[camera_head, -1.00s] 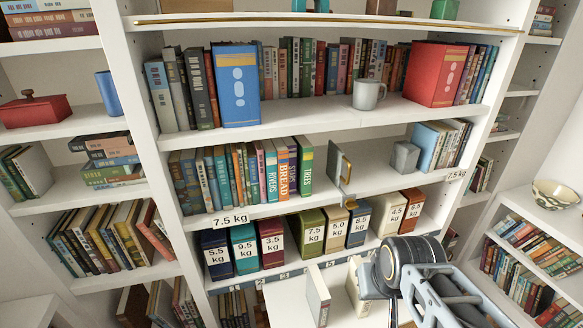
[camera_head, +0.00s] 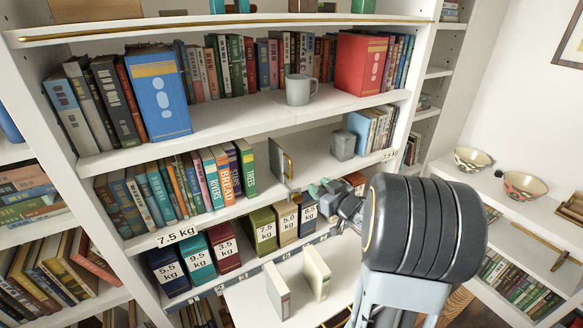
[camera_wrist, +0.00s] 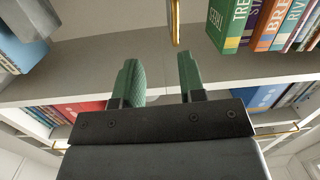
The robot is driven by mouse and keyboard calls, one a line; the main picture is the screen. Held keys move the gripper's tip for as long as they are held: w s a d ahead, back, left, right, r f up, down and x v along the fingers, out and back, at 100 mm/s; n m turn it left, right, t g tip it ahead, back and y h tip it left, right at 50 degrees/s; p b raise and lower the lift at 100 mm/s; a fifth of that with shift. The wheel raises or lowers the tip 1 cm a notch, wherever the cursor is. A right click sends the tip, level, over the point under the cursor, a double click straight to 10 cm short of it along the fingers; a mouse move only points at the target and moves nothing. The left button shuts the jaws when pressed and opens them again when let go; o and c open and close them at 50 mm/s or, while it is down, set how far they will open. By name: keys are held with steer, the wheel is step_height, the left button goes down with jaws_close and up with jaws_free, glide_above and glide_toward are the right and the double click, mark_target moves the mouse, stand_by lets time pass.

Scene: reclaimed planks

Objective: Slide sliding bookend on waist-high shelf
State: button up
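The sliding bookend (camera_head: 282,160) is an upright brass-edged plate on the waist-high shelf (camera_head: 214,219). It stands just right of the row of books, with the green TREES book (camera_head: 248,167) nearest it. My gripper (camera_head: 320,188) is at the front of this shelf, right of the bookend and apart from it. In the wrist view, the green fingers of my gripper (camera_wrist: 160,78) are spread with nothing between them. The bookend's brass edge (camera_wrist: 175,22) shows beyond the fingertips there, between them and the TREES book (camera_wrist: 232,25).
A grey block (camera_head: 342,145) and a light blue book (camera_head: 358,132) stand at the shelf's right end. Labelled weight boxes (camera_head: 262,230) fill the shelf below. A grey mug (camera_head: 299,90) is on the shelf above. The shelf is clear between bookend and grey block.

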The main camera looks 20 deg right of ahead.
mark_target(291, 170)
steer(key=w+a+y+p, duration=0.1)
steer(key=w, duration=0.3)
steer(key=w+a+y+p, duration=0.1)
steer(key=w, duration=0.2)
steer(key=w+a+y+p, duration=0.1)
steer(key=w+a, duration=0.1)
steer(key=w, duration=0.2)
steer(key=shift+w+n+t+p, duration=0.3)
steer(key=shift+n, duration=0.1)
jaws_close()
stand_by(0.4)
